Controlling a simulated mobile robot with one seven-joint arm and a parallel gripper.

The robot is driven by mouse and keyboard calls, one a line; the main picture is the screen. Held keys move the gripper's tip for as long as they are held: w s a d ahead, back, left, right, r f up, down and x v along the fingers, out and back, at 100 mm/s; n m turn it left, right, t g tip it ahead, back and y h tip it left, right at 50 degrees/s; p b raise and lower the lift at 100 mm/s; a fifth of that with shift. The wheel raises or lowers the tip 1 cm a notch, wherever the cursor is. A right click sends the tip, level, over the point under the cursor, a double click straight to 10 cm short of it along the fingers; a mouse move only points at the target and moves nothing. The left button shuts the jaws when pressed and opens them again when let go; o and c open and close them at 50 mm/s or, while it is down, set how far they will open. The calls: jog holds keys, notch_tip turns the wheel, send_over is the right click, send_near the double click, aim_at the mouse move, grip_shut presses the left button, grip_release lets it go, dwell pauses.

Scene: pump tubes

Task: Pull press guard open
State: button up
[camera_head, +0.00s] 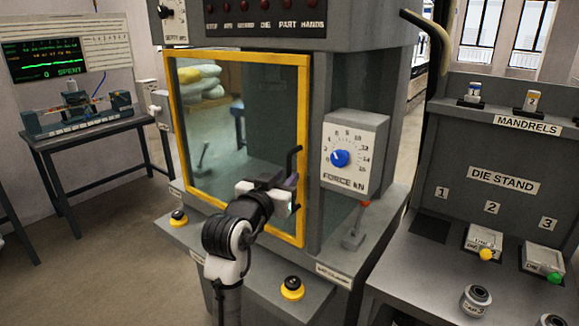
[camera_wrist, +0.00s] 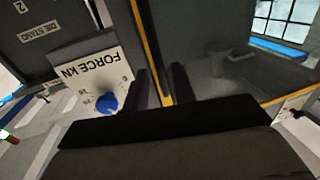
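The press guard (camera_head: 305,110) is a clear panel in a yellow frame on the front of the grey press, and it looks closed. A dark upright handle (camera_head: 294,161) shows near its right edge. My gripper (camera_head: 288,184) is at the guard's right side, by the lower part of this handle; whether they touch is unclear. In the wrist view my gripper (camera_wrist: 162,86) has two dark fingers apart, with the yellow guard frame (camera_wrist: 149,45) beyond the gap. I cannot make out the handle between the fingers there.
A force dial (camera_head: 354,155) with a blue knob is right of the guard, with a red-tipped lever (camera_head: 355,226) below. The die stand (camera_head: 490,215) is at right, a bench (camera_head: 85,130) at left.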

aim_at(288, 174)
jog(key=shift+p+x, duration=0.35)
jog(key=shift+x, duration=1.3)
grip_shut()
